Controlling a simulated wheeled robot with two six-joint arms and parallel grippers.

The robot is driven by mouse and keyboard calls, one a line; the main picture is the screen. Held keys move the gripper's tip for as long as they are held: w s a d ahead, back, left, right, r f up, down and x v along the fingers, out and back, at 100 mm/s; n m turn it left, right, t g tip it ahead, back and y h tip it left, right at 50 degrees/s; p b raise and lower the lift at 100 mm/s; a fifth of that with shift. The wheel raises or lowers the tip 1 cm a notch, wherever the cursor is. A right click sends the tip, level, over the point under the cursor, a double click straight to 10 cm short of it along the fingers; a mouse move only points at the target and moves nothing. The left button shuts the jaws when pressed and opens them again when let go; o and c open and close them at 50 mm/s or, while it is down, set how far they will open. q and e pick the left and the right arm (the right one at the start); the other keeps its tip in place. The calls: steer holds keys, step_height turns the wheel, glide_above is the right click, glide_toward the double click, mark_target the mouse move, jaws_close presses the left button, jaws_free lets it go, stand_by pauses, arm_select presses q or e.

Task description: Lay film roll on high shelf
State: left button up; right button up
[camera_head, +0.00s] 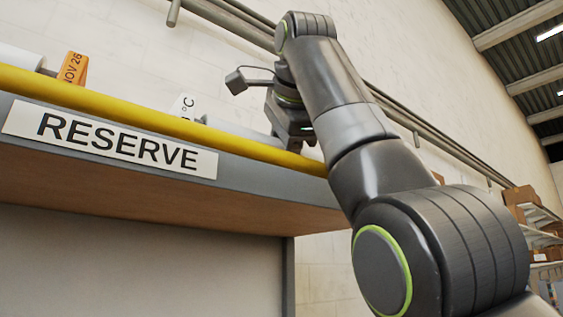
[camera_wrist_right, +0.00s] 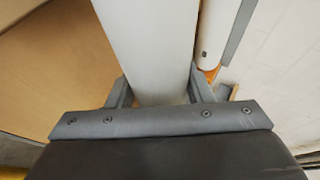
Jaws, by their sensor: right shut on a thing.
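The white film roll (camera_wrist_right: 150,45) lies between the two fingers of my right gripper (camera_wrist_right: 160,88), which is shut on it, in the right wrist view. In the head view my right gripper (camera_head: 292,135) is behind the yellow bar, at the right end of the high shelf (camera_head: 265,175) labelled RESERVE. A pale roll (camera_head: 238,130) shows there just left of the gripper, partly hidden by the bar. I cannot tell whether the roll touches the shelf board. My left gripper is not in view.
A yellow bar (camera_head: 130,115) runs along the shelf front. Another white roll (camera_head: 20,57) is at the far left, beside an orange tag (camera_head: 72,68). A white tag (camera_head: 184,106) stands nearer the gripper. Wall rails (camera_head: 225,18) run behind. The wrist view shows brown board (camera_wrist_right: 55,65).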

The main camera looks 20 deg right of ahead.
steer(key=shift+s, duration=0.35)
steer(key=o, duration=1)
steer(key=shift+f, duration=0.1)
steer(key=o, duration=0.4)
steer(key=shift+w, duration=0.15)
steer(key=shift+s+r, duration=0.25)
steer(key=shift+r, duration=0.2)
steer(key=p+v, duration=0.2)
steer(key=v, duration=0.9)
steer(key=shift+s+a, duration=0.1)
steer(key=shift+s, duration=0.1)
steer(key=shift+r, duration=0.1)
